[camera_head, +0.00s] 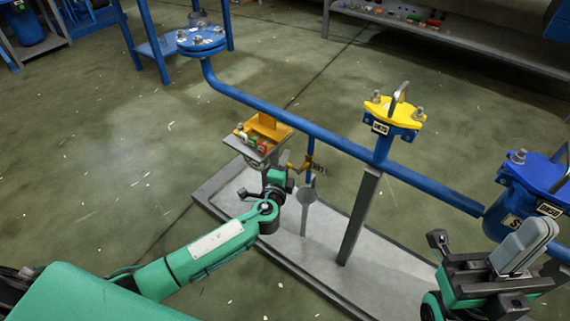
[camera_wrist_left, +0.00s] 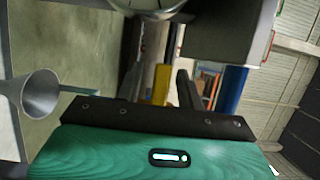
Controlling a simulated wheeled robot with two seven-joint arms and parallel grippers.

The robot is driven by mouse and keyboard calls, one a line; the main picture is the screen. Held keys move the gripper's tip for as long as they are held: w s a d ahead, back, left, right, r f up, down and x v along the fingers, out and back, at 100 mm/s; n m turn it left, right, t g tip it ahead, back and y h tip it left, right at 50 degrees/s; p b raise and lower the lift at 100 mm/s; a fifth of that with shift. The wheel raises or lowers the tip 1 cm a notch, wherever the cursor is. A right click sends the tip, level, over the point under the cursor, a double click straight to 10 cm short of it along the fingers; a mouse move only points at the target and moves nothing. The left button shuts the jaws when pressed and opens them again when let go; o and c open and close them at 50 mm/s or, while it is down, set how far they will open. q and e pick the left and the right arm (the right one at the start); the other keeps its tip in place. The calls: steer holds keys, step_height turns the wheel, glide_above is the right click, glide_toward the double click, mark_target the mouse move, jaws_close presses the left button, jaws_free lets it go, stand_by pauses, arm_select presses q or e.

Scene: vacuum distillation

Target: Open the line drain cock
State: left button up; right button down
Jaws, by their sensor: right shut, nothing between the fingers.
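The line drain cock (camera_head: 308,163) has a yellow handle and hangs on a thin blue branch under the blue pipe (camera_head: 335,141), with a small tag beside it. My left gripper (camera_head: 285,178) is just left of the cock. In the left wrist view its two dark fingers (camera_wrist_left: 160,88) stand apart. A yellow part (camera_wrist_left: 162,84), likely the handle, shows between them; I cannot tell whether they touch it. A grey funnel (camera_head: 307,196) stands below the cock; it also shows in the left wrist view (camera_wrist_left: 40,94). My right gripper (camera_head: 524,246) is shut and empty at the lower right.
A yellow bracket (camera_head: 264,129) with a small panel stands close behind my left gripper. A yellow-topped flange (camera_head: 394,112) and a blue vessel (camera_head: 535,190) are to the right. A grey post (camera_head: 358,218) rises from the grey tray (camera_head: 390,262). Floor at left is free.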

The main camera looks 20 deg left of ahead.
arm_select(q)
jaws_close()
